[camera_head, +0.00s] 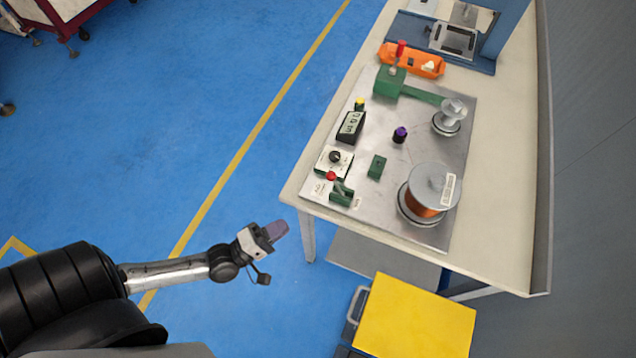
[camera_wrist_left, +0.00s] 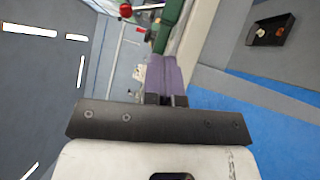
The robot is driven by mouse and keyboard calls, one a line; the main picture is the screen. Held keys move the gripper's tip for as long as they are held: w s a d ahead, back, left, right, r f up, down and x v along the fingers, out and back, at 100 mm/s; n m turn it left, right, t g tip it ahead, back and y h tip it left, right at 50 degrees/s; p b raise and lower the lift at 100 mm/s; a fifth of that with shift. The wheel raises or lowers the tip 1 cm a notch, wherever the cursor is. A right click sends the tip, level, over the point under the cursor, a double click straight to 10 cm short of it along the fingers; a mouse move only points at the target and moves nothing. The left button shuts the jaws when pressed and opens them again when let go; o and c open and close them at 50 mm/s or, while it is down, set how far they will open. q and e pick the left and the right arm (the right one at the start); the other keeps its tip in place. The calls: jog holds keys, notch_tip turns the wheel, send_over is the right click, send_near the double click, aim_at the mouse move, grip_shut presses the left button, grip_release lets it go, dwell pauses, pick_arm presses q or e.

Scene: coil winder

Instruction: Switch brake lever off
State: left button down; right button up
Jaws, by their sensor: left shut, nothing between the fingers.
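A small lever with a red knob (camera_head: 331,175) stands on a green bracket (camera_head: 341,193) at the near left corner of the metal base plate, with small white labels on either side. A second red-knobbed lever (camera_head: 401,46) rises from a green box (camera_head: 390,82) at the far end. I cannot read which is the brake lever. My left gripper (camera_head: 279,230), with purple fingers, is shut and empty, over the floor left of the table and apart from the near lever. In the left wrist view the shut fingers (camera_wrist_left: 166,76) point toward a red knob (camera_wrist_left: 126,10) and green part (camera_wrist_left: 170,25).
The plate (camera_head: 420,160) also carries a display box (camera_head: 351,127), a dial box (camera_head: 334,162), a copper wire spool (camera_head: 429,190) and an empty spool (camera_head: 450,116). A yellow-topped box (camera_head: 415,318) stands below the table's near edge.

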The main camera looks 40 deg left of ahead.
pick_arm(q)
jog(key=r+n+t, duration=0.1)
jog(key=n, duration=0.1)
jog(key=a+r+n+t+y, duration=0.1)
jog(key=n, duration=0.2)
jog(key=shift+s+a+r, duration=0.15)
jog(key=shift+a+r, duration=0.05)
jog(key=shift+r, duration=0.15)
send_near(337, 184)
jog(key=w+r, duration=0.4)
jog(key=w, duration=0.1)
jog(key=shift+w+a+r, duration=0.2)
dwell(0.5)
